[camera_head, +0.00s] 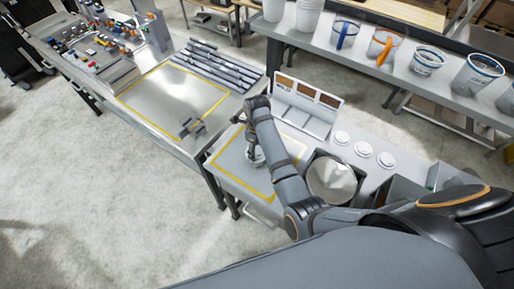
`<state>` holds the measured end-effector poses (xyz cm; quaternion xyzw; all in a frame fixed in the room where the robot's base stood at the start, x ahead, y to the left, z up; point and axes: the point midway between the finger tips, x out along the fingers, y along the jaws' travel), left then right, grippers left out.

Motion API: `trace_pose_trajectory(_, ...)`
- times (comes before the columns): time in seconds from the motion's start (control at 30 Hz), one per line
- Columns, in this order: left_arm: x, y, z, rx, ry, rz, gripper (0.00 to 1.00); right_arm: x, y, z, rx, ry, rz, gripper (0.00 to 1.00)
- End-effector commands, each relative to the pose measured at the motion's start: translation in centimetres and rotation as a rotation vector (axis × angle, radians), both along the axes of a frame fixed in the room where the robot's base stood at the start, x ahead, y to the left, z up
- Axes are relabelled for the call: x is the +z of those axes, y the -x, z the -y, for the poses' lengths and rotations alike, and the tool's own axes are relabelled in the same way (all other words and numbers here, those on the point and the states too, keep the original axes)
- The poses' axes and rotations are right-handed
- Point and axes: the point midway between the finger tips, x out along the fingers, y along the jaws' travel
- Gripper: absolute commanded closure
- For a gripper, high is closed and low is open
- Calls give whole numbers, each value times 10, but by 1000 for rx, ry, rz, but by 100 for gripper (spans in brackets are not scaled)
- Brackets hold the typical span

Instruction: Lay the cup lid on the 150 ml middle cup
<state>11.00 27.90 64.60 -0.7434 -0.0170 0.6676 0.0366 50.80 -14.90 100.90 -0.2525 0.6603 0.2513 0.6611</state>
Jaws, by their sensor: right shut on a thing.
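My right gripper (253,151) points down over the yellow-outlined area of the near worktop (231,169). It is shut on a small pale thing, mostly hidden by the fingers and arm; I cannot tell whether this is the cup lid or a cup. Three small white round pieces stand in a slanting row on the right of the worktop: the first (342,137), the middle one (363,149) and the last (386,160). They are too small to tell cups from lids, and no volume marks are readable. My left gripper is not in view.
A compartment box (307,104) stands behind the gripper. A round metal bowl (332,180) sits beside my right arm. A back shelf holds several buckets, one with an orange tool (385,51). The left table (160,105) has grey bars and a small grey item (191,127).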

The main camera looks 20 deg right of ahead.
Motion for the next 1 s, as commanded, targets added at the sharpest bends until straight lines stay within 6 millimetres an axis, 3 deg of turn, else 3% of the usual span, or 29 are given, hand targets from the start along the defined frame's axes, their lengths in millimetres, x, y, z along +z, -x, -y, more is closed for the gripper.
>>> trace_pose_trajectory(0.97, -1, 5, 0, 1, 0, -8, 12, -8, 1, 1, 0, 0, 0, 54)
trace_pose_trajectory(1.0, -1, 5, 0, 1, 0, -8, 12, -8, 1, 1, 0, 0, 0, 36)
